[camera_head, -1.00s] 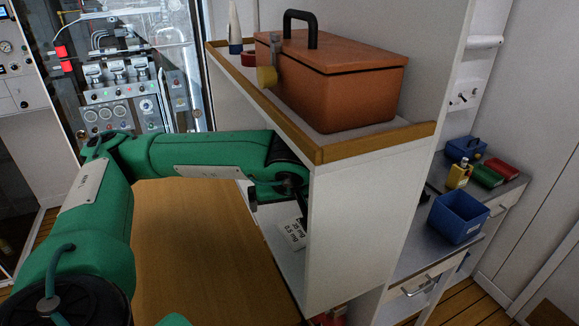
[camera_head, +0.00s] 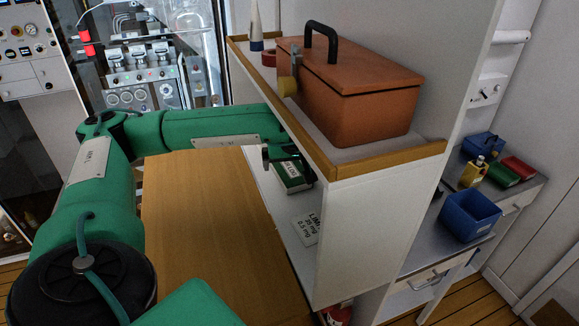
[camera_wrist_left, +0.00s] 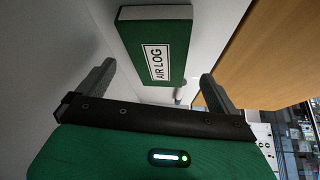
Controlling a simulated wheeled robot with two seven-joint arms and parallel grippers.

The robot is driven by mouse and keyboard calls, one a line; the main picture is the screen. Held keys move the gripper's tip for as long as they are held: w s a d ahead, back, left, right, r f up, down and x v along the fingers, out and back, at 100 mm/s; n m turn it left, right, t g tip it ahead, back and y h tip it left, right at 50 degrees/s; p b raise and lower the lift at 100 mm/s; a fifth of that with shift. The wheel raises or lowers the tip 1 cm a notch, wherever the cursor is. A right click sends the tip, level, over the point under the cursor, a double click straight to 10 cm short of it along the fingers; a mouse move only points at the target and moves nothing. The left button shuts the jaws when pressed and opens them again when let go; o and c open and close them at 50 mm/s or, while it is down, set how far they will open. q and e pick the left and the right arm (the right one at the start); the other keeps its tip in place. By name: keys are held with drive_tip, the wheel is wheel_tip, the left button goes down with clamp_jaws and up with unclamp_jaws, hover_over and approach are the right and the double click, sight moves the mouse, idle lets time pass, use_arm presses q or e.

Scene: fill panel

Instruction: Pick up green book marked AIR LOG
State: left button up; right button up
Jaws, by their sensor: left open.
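My left gripper (camera_wrist_left: 152,85) is open and empty. My right gripper is not in view.
A brown box (camera_head: 350,90) with a black handle stands on the ledge above. A wooden tabletop (camera_head: 205,230) is clear beside the shelf. A blue bin (camera_head: 470,216) stands on the right counter.

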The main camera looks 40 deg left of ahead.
sight(289, 168)
use_arm(q)
drive_tip(key=x, duration=0.3)
drive_tip(key=shift+f+p, duration=0.1)
drive_tip(key=shift+p, duration=0.2)
drive_tip(key=shift+c, duration=0.9)
drive_tip(key=c, duration=1.3)
